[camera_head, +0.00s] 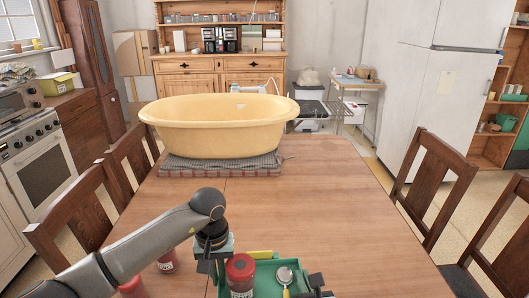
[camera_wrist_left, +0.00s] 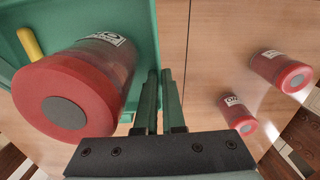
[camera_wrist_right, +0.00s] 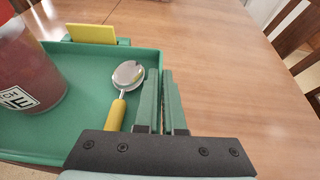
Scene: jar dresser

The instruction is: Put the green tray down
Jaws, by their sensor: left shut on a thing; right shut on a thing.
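The green tray (camera_head: 265,271) is at the near edge of the wooden table (camera_head: 330,222) in the head view. It carries a red-lidded jar (camera_head: 240,268) and a spoon with a yellow handle (camera_head: 285,277). My left gripper (camera_head: 214,264) is shut on the tray's left wall, also seen in the left wrist view (camera_wrist_left: 160,92). My right gripper (camera_head: 316,284) is shut on the tray's right wall, also seen in the right wrist view (camera_wrist_right: 172,90). The tray looks about level. I cannot tell whether its underside touches the table.
Two more red-lidded jars, one nearer (camera_wrist_left: 238,116) and one farther (camera_wrist_left: 280,70), stand left of the tray. A yellow piece (camera_wrist_right: 92,33) sits at the tray's far edge. A large yellow tub (camera_head: 218,130) stands on a mat (camera_head: 225,170) farther back. The table between is clear.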

